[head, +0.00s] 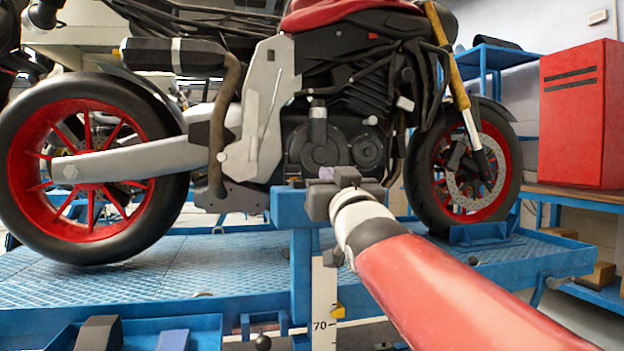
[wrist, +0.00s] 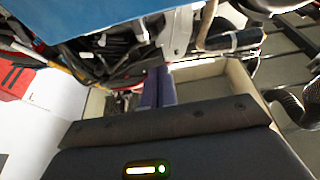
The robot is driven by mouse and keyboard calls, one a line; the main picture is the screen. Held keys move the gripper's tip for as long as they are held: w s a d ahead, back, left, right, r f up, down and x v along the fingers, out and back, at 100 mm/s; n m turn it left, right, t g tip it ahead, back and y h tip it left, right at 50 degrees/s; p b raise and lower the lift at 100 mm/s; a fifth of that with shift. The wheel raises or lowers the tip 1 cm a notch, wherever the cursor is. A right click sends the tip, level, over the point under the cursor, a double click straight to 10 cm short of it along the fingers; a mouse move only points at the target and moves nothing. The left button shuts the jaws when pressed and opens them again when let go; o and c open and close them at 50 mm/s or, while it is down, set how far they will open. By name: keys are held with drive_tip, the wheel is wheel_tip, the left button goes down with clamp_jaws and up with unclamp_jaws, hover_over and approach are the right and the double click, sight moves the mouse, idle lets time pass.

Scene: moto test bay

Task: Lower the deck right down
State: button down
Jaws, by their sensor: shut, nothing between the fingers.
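The blue deck (head: 150,275) has a tread-plate top and carries a red and black motorcycle (head: 335,140). A white height scale (head: 324,300) marked 70 stands at its front, with a yellow pointer (head: 338,311) just above the number. A blue post (head: 302,265) with a box-like top rises beside the scale. My gripper (head: 327,174) is at the top of this post, in front of the engine, and hides part of the post top. Its two purple fingers (wrist: 158,88) are together and empty in the wrist view. I cannot tell whether they touch the post.
A black round knob (head: 262,342) shows at the bottom edge. Dark and blue blocks (head: 100,334) sit in a blue tray at lower left. A red cabinet (head: 580,115) stands on a bench at right. A blue surface (wrist: 130,15) fills the wrist view's upper left.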

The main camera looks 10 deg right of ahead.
wheel_tip(320, 180, up, 3)
drive_tip(key=p, duration=0.3)
hover_over(303, 184)
drive_tip(key=s+d, duration=0.2)
drive_tip(key=s, duration=0.1)
drive_tip(key=shift+w+r, duration=0.1)
drive_tip(key=shift+w, duration=0.05)
drive_tip(key=f, duration=0.3)
drive_tip(key=shift+w, duration=0.2)
drive_tip(key=shift+f+b, duration=0.3)
drive_tip(key=shift+f, duration=0.2)
